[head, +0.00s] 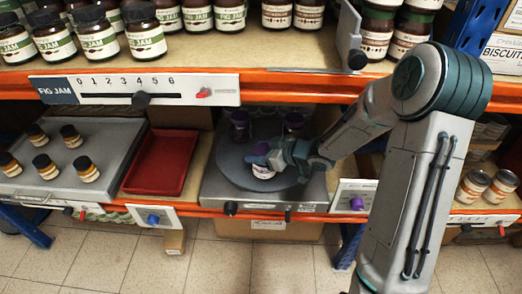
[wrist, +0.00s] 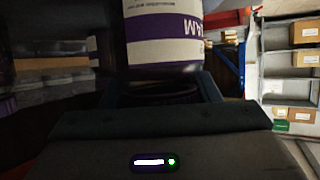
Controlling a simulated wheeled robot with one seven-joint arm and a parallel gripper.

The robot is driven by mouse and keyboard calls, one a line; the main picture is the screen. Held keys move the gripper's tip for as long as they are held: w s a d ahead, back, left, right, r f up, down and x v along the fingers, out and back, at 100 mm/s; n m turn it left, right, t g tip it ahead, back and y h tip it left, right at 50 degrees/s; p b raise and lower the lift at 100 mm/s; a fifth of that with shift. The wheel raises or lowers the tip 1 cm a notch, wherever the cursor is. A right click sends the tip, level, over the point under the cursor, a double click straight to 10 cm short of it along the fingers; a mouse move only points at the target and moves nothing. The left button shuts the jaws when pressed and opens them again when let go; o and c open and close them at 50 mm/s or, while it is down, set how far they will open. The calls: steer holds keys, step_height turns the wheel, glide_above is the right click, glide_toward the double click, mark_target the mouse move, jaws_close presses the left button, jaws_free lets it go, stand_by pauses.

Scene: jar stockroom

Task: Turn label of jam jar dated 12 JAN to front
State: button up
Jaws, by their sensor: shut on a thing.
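In the head view my gripper (head: 277,158) is at the front of a round grey turntable (head: 234,173) on the lower shelf. It is shut on a jam jar (head: 263,171) with a white label, seen below the fingers. In the wrist view this jar (wrist: 163,40) has a purple and white label with upside-down letters ending in "AM". Its date cannot be read. Two dark jars with purple lids, a left one (head: 240,128) and a right one (head: 293,123), stand at the back of the turntable. Their dates cannot be read.
A red tray (head: 160,162) lies empty left of the turntable. Several small orange jars (head: 41,163) stand on a grey platform further left. The upper shelf edge (head: 280,84) with fig jam jars above overhangs the turntable's back. Tins (head: 473,186) stand at the right.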

steer(key=shift+f, duration=0.2)
stand_by(0.6)
steer(key=o, duration=1.7)
steer(key=shift+c, duration=0.2)
steer(key=shift+f, duration=0.1)
steer(key=shift+s+d+r+p, duration=0.2)
steer(key=shift+d+r+p, duration=0.1)
steer(key=shift+d+r, duration=0.1)
steer(key=p+v, duration=0.3)
steer(key=v, duration=0.9)
steer(key=shift+s+d+p, duration=0.2)
steer(key=shift+d+p, duration=0.1)
steer(key=shift+p, duration=0.05)
